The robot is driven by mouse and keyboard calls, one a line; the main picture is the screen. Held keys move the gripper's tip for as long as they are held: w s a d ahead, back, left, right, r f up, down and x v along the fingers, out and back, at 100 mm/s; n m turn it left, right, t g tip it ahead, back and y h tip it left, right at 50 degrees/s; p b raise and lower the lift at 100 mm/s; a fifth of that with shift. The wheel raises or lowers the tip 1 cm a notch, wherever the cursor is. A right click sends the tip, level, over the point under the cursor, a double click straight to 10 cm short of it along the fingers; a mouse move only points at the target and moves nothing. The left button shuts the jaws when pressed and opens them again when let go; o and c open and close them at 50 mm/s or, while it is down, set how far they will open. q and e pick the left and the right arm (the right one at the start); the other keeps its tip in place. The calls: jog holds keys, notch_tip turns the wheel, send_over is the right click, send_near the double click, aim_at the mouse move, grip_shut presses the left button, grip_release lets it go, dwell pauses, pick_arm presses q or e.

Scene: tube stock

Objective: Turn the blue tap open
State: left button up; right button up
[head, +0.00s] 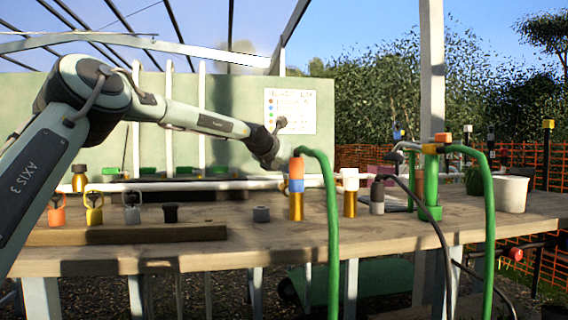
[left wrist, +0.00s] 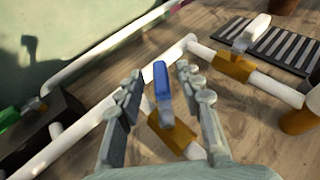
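In the left wrist view, the blue tap has a blue lever handle (left wrist: 162,85) above a brass body (left wrist: 172,133) set in a white pipe. My left gripper (left wrist: 160,80) is open, with one grey finger on each side of the blue lever. I see gaps beside the lever, and contact is not visible. In the head view, my left gripper (head: 272,160) hangs over the bench's back pipework, just left of a brass piece with blue and orange parts (head: 296,185). I cannot tell there which blue part is the tap's lever. My right gripper is out of view.
A white-handled brass tap (left wrist: 235,65) sits on another pipe to the right. A green hose (head: 332,230) arches down in front of the bench (head: 240,248). Several ringed fittings (head: 94,212) stand at the left, and a white pot (head: 511,193) at the right.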

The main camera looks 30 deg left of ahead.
pick_arm(q)
jog(key=v, duration=1.1)
jog(key=shift+s, duration=0.2)
jog(key=shift+c, duration=0.3)
